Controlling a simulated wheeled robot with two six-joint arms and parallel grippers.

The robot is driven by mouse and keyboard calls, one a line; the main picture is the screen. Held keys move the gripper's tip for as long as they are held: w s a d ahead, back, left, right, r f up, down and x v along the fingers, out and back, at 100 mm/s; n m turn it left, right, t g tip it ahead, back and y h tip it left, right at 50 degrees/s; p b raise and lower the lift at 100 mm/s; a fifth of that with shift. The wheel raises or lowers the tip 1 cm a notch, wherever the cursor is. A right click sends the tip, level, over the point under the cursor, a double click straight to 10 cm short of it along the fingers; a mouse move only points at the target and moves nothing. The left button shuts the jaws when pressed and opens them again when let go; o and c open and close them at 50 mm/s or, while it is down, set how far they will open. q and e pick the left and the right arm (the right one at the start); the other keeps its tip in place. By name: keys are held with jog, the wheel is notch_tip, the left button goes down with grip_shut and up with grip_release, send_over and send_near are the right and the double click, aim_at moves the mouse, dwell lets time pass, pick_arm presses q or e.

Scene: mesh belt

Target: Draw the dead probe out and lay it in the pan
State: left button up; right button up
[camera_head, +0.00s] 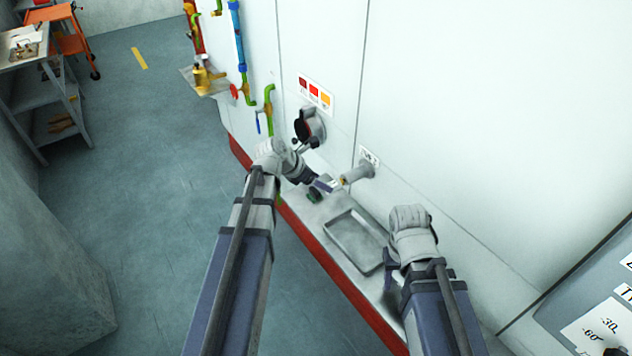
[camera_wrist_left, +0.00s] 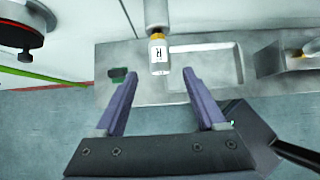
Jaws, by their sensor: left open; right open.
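The probe shows in the left wrist view as a white head with a black mark (camera_wrist_left: 158,52) and a brass collar. It sits in a grey cylindrical fitting (camera_head: 358,173) on the white wall. My left gripper (camera_head: 326,184) is open just off the probe's outer end. In the left wrist view its fingertips (camera_wrist_left: 158,74) stand apart on either side of the probe head, with no clear contact. The shallow grey pan (camera_head: 335,229) lies empty on the ledge. My right gripper (camera_head: 388,268) is open and empty beside the pan's right end; its fingers are partly hidden.
A small green and dark object (camera_head: 314,195) lies on the ledge (camera_head: 311,215) near my left gripper. A grey block (camera_wrist_left: 272,60) with a brass-coloured piece stands right of the pan. A black and red round fitting (camera_head: 308,126) and pipes (camera_head: 238,40) are on the wall leftward.

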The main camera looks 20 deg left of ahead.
pick_arm(q)
jog(key=shift+b+x, duration=2.65)
jog(key=shift+x, duration=1.1)
jog(key=shift+c, duration=0.3)
grip_shut()
jog(key=s+a, duration=0.7)
jog(key=s, duration=0.2)
jog(key=shift+s+a+f, duration=0.25)
jog(key=shift+s+a, duration=0.1)
jog(key=shift+s, duration=0.15)
